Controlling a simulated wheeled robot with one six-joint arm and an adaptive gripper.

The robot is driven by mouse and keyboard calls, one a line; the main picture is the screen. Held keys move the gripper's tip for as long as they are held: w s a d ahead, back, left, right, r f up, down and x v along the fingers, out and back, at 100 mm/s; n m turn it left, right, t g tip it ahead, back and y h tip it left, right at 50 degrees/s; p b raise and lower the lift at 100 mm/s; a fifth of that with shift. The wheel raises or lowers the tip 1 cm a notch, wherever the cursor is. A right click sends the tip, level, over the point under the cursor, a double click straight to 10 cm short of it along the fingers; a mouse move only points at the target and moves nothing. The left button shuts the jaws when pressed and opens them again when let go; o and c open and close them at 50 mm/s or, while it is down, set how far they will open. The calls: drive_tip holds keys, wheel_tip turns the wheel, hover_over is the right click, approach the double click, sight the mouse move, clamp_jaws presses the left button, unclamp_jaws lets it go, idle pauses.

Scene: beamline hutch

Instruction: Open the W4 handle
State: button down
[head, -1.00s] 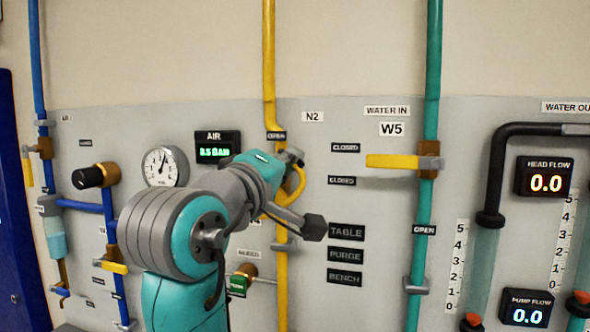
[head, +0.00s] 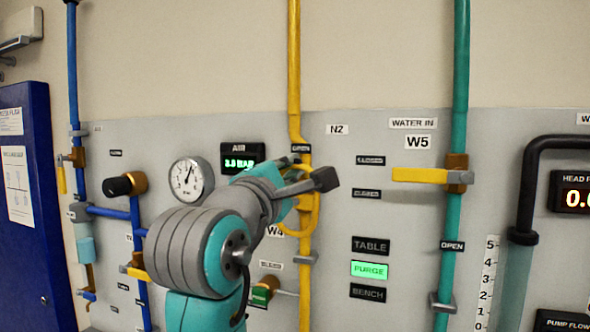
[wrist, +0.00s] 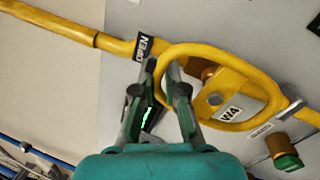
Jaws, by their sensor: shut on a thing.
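The W4 handle is a yellow loop on the yellow pipe (head: 294,60). In the wrist view the loop handle (wrist: 215,48) surrounds a yellow valve body with a W4 plate (wrist: 231,113). My gripper (wrist: 163,66) is closed on the near side of the loop, one finger on each side of it. A black OPEN label (wrist: 144,48) sits on the pipe just beside the fingertips. In the head view the loop handle (head: 312,215) shows partly behind my arm, and my fingertips are mostly hidden.
The PURGE sign (head: 369,269) is lit green; the TABLE (head: 370,246) and BENCH (head: 368,292) signs are dark. A round gauge (head: 190,181) and a black knob (head: 118,186) are to the left.

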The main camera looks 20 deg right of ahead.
drive_tip(key=shift+w+a+f+n, duration=0.1)
drive_tip(key=shift+a+n, duration=0.05)
drive_tip(key=shift+n, duration=0.25)
drive_tip(key=c, duration=1.2)
unclamp_jaws()
drive_tip(key=v, duration=1.2)
drive_tip(key=shift+f, duration=0.1)
